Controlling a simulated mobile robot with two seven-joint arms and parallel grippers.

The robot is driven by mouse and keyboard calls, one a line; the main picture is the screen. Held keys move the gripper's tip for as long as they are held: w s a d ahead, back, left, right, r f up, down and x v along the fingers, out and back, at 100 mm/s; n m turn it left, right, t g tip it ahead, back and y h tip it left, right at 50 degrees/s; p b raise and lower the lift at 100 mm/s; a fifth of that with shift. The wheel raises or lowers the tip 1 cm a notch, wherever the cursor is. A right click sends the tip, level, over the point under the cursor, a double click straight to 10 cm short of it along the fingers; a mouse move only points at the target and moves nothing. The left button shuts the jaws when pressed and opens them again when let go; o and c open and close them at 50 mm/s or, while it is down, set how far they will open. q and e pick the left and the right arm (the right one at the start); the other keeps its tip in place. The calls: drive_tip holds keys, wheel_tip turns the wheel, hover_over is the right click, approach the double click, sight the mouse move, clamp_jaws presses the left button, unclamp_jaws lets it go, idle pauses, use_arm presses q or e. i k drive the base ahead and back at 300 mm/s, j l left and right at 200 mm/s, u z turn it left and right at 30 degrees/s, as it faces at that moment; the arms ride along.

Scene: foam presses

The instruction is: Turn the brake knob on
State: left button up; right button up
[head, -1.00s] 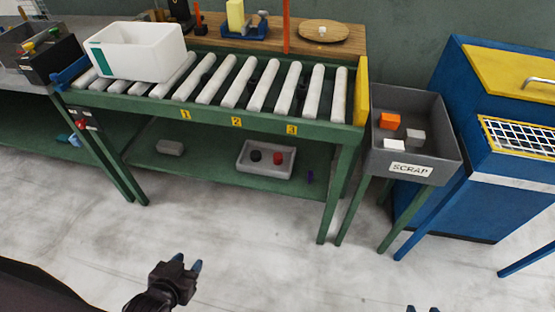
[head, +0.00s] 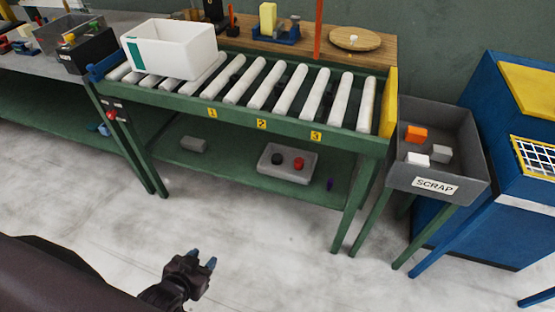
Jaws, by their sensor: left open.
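A small red knob (head: 111,115) sits on the green left front leg of the roller conveyor (head: 240,117), beside small light labels. I take it for the brake knob; its exact setting is too small to tell. My left gripper (head: 204,263) is open and empty, low in the head view over the floor. It is in front of the conveyor, right of and below the knob in the picture, and well apart from it. My right gripper is not in view.
A white bin (head: 170,52) stands on the conveyor's left end. A grey scrap bin (head: 436,184) and a blue machine (head: 480,232) stand to the right. The lower shelf holds a grey tray (head: 287,177). The floor (head: 250,225) in front is clear.

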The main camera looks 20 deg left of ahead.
sight(110, 114)
drive_tip(key=u, duration=1.75)
drive_tip(key=i+j, duration=0.2)
drive_tip(key=i+j+z, duration=0.15)
drive_tip(key=j, duration=0.3)
drive_tip(key=i+j, duration=0.2)
drive_tip(key=i+j+z, duration=0.1)
drive_tip(key=j, duration=0.35)
drive_tip(key=i+j, duration=0.25)
drive_tip(key=i+j+z, duration=0.15)
drive_tip(key=j, duration=0.3)
drive_tip(key=i+j, duration=0.2)
drive_tip(key=j, duration=0.15)
drive_tip(key=i+j+z, duration=0.1)
drive_tip(key=j, duration=0.3)
